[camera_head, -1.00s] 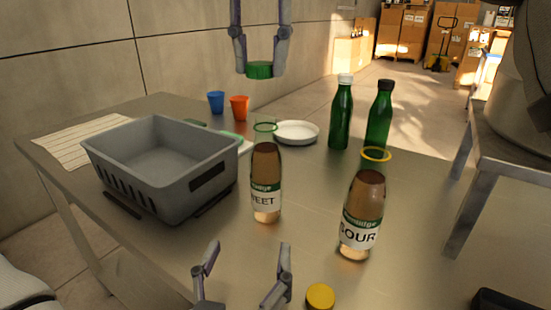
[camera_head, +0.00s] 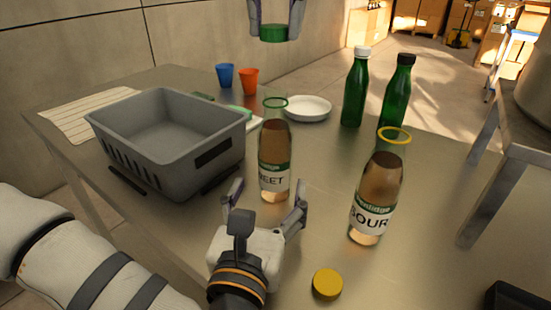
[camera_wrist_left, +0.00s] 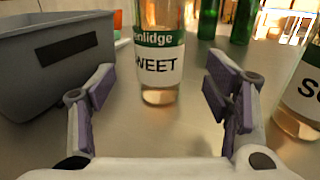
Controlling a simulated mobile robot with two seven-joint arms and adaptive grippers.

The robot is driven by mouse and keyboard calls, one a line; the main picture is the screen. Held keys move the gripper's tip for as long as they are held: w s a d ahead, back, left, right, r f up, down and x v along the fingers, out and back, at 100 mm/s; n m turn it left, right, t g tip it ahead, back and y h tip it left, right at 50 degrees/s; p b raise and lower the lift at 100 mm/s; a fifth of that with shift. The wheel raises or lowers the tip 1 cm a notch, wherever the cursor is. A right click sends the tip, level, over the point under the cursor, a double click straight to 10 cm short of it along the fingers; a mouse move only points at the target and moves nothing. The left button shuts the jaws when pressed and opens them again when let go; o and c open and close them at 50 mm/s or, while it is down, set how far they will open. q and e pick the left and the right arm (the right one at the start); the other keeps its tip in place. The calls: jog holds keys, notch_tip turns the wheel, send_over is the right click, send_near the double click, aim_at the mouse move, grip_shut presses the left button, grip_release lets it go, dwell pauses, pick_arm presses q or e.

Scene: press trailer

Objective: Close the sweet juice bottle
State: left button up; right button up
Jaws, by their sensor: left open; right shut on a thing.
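The sweet juice bottle (camera_head: 275,160) stands upright and uncapped on the table, with a green ring at its mouth. Its label reads SWEET in the left wrist view (camera_wrist_left: 158,62). My left gripper (camera_head: 268,203) is open just in front of the bottle, its fingers spread to either side and apart from it. The left gripper also shows in the left wrist view (camera_wrist_left: 160,95). My right gripper (camera_head: 274,28) is at the top of the head view, shut on a green cap (camera_head: 273,33), held up in the air behind and above the bottle.
The uncapped sour bottle (camera_head: 376,195) stands to the right, with a yellow cap (camera_head: 327,283) in front. A grey crate (camera_head: 165,178) is at the left. Two green bottles (camera_head: 355,90) (camera_head: 396,95), a white plate (camera_head: 307,107), and blue (camera_head: 225,75) and orange (camera_head: 249,81) cups stand behind.

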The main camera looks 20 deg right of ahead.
pick_arm(q)
jog(key=x, duration=0.6)
grip_shut()
pick_arm(e)
send_over(276, 90)
jog(key=shift+f, duration=2.5)
jog(key=shift+f, duration=0.9)
jog(key=shift+f, duration=0.55)
